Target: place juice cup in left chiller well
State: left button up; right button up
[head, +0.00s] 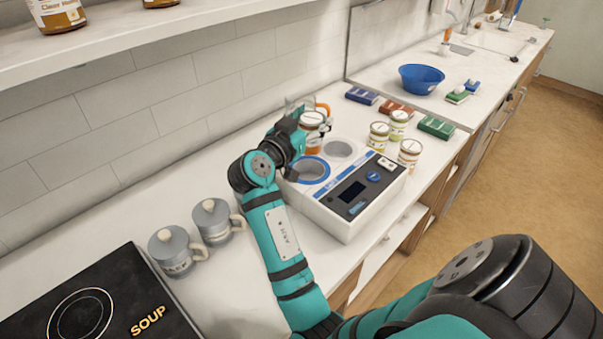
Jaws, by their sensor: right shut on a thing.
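The juice cup (313,143) is orange with a pale top and stands out just behind the chiller's wells. My right gripper (312,119) is shut on it, and its fingers hide part of the cup. The white chiller (345,218) has two round wells and a dark front panel. The left well (312,170) has a blue ring and looks empty. The other well (340,149) is grey and also looks empty. The cup appears to be above the chiller's back edge; I cannot tell its exact height. My left gripper is not in view.
Several jars (379,135) and small boxes (436,127) stand right of the chiller. A blue bowl (421,78) is farther back. Two grey lidded mugs (178,250) and a black hot plate (90,305) are at left. A shelf (120,40) overhangs the back.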

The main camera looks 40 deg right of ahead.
aim_at(310, 142)
jog(key=f, duration=0.2)
jog(key=f+p, duration=0.1)
jog(key=f, duration=0.2)
jog(key=shift+w+f, duration=0.2)
jog(key=shift+f, duration=0.4)
notch_tip(310, 142, down, 4)
jog(key=shift+f+p, duration=0.1)
jog(key=shift+p, duration=0.45)
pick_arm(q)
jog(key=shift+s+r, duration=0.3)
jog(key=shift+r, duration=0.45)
pick_arm(e)
jog(key=shift+f+b, duration=0.2)
jog(key=shift+b, duration=0.1)
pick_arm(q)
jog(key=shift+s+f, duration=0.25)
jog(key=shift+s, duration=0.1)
pick_arm(e)
jog(key=o, duration=1.3)
jog(key=shift+r, duration=0.1)
